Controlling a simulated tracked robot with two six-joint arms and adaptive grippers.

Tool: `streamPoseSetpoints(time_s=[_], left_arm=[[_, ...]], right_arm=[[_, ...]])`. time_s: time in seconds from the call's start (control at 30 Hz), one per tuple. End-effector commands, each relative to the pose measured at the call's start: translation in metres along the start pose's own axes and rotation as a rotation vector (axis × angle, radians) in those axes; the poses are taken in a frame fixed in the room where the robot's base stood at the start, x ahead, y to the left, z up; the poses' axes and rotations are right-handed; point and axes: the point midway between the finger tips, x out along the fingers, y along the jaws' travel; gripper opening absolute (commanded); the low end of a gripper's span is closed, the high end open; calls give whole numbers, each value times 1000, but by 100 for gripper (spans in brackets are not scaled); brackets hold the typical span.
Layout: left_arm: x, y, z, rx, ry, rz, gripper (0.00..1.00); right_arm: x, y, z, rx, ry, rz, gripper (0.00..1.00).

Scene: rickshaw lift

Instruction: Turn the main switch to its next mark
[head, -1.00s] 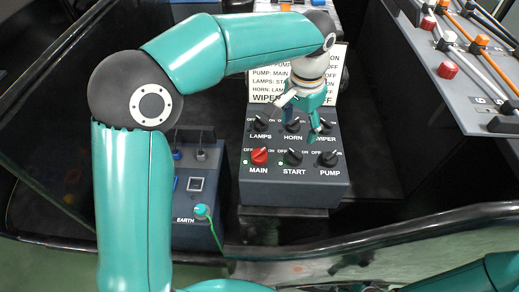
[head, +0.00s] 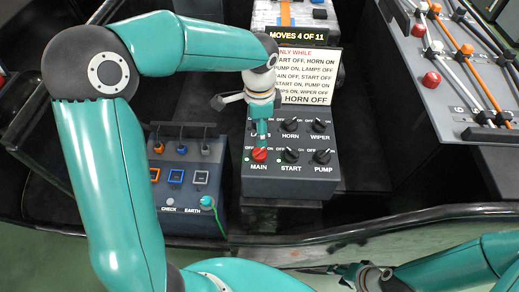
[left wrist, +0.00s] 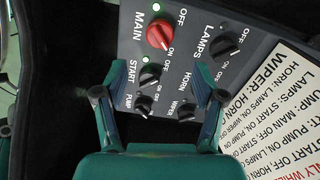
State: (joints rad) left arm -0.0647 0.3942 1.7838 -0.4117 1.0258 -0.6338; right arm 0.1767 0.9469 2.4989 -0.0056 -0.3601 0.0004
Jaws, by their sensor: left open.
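The red main switch (head: 260,155) is a knob at the front left of the grey switch box (head: 300,190). It also shows in the left wrist view (left wrist: 160,34), with a green lamp by its OFF mark.
Black knobs START (head: 290,156), PUMP (head: 322,157), HORN (head: 290,125) and WIPER (head: 320,125) sit close by. LAMPS is partly hidden by my left gripper. A rules sign (head: 310,75) stands behind. An earth box (head: 185,225) is left, a lever console (head: 460,90) right.

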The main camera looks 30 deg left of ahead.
Motion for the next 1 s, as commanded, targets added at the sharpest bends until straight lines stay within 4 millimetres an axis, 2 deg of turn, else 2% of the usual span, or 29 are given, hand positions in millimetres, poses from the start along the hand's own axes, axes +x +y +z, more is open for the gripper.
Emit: streamPoseSetpoints(time_s=[0.03,0.2,0.4,0.6,0.93,1.0], left_arm=[[14,1,1,-1,-3,5,70],[50,1,1,-1,-2,5,70],[84,1,0,0,-1,3,70],[101,0,0,-2,1,0,70],[103,0,0,-1,2,-1,70],[103,0,0,-1,2,-1,58]], right_arm=[[1,0,0,0,0,0,40],[3,1,0,0,0,0,40],[4,2,0,0,0,0,40],[5,2,0,0,0,0,40],[5,2,0,0,0,0,40],[5,2,0,0,0,0,40]])
